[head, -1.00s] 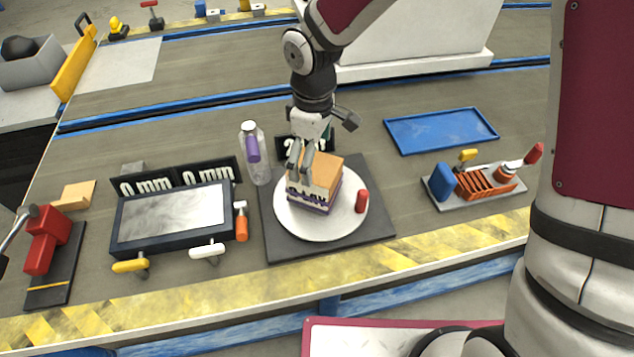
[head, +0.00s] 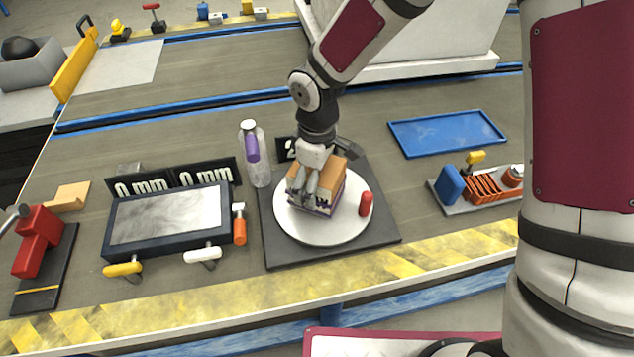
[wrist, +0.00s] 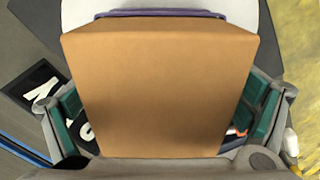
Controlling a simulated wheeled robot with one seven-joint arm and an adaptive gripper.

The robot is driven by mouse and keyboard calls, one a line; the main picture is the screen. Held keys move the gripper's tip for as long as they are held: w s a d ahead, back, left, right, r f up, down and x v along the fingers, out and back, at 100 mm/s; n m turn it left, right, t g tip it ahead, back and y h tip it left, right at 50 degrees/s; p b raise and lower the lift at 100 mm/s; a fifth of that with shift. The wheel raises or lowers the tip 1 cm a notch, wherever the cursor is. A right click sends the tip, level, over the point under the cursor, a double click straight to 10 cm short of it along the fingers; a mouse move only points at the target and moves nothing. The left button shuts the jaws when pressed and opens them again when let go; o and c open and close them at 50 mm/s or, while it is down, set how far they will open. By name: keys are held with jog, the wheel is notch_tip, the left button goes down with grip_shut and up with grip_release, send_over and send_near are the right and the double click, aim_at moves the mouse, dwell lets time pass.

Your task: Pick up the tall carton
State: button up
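The tall carton (head: 328,181) has a tan-orange top and white and purple sides. It stands upright on a round white plate (head: 300,232) on a dark square base. My gripper (head: 313,186) is lowered over the carton, hiding part of its front-left side in the head view. In the wrist view the carton's tan face (wrist: 160,85) fills the middle. My gripper's green-padded fingers (wrist: 168,116) are open, one on each side of the carton. Whether the pads touch it is hard to tell.
A red cylinder (head: 366,204) stands on the plate right of the carton. A clear bottle with a purple band (head: 259,165) stands just left of the base.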

jog(key=c, duration=1.4)
jog(key=shift+r, duration=0.2)
